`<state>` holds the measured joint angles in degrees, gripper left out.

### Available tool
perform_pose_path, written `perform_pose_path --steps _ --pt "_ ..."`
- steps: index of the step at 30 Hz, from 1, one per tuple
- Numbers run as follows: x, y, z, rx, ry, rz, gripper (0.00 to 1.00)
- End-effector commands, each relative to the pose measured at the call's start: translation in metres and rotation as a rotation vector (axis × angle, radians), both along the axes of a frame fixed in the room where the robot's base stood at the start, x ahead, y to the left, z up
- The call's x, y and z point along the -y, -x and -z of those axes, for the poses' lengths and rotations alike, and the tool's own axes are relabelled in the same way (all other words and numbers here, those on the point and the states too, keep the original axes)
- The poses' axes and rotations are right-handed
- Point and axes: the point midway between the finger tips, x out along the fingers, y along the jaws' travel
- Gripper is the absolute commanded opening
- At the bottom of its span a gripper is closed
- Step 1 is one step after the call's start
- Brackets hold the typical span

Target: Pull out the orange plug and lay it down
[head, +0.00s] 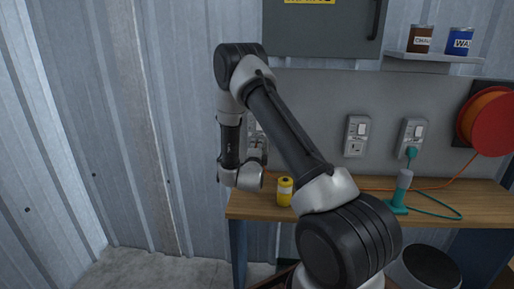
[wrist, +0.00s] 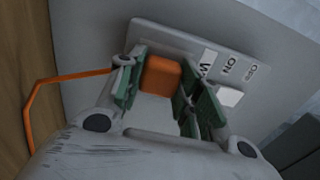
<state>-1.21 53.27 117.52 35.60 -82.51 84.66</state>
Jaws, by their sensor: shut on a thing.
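The orange plug (wrist: 161,77) sits between the green pads of my gripper (wrist: 159,84), which is shut on it. The plug is at the face of the grey socket plate (wrist: 190,42), which has a white switch and an ON label. Its pins are hidden, so I cannot tell whether they are fully in. An orange cord (wrist: 67,78) runs off to the left. In the head view my gripper is at the left socket on the back panel, partly behind my arm, and the orange plug is hard to make out.
A teal plug (head: 411,153) is in the right socket. The middle socket (head: 356,136) is empty. An orange reel (head: 490,121) hangs at right.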

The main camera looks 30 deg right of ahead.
Motion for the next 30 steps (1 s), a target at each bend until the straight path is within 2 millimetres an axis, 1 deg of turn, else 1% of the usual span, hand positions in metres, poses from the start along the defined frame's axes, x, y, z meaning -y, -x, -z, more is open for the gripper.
perform_pose_path --steps 30 --pt "-0.023 0.033 0.000 0.000 0.000 -0.001 0.00"
